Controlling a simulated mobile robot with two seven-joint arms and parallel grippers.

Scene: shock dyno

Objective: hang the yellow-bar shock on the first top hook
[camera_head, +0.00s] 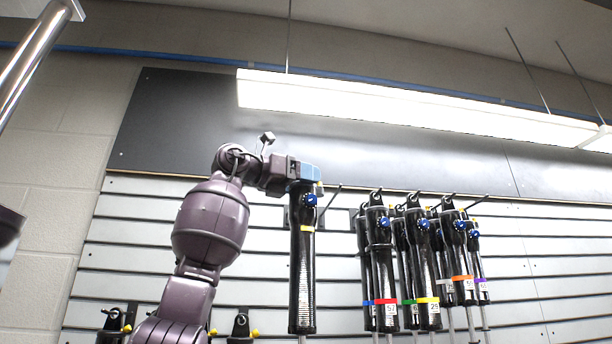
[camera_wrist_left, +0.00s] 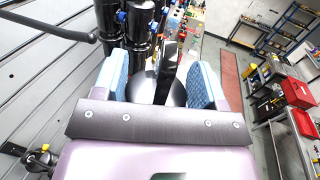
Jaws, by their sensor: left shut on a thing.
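The yellow-bar shock (camera_head: 302,270) is a black cylinder with a yellow band near its top and a blue knob. It hangs upright from my left gripper (camera_head: 308,174), which is shut on its top end. In the left wrist view the black top of the shock (camera_wrist_left: 165,75) sits between the blue finger pads. A bare hook (camera_head: 332,197) sticks out of the wall just right of the shock's top; the shock looks apart from it, though depth is hard to judge. A dark rod, probably this hook, shows in the left wrist view (camera_wrist_left: 45,27). My right gripper is out of view.
Several black shocks with coloured bands (camera_head: 380,260) hang on hooks close to the right. More shocks (camera_head: 240,325) hang lower left. The slatted wall (camera_head: 540,265) is behind, and a long lamp (camera_head: 400,105) hangs above. Benches with red bins (camera_wrist_left: 290,90) stand far off.

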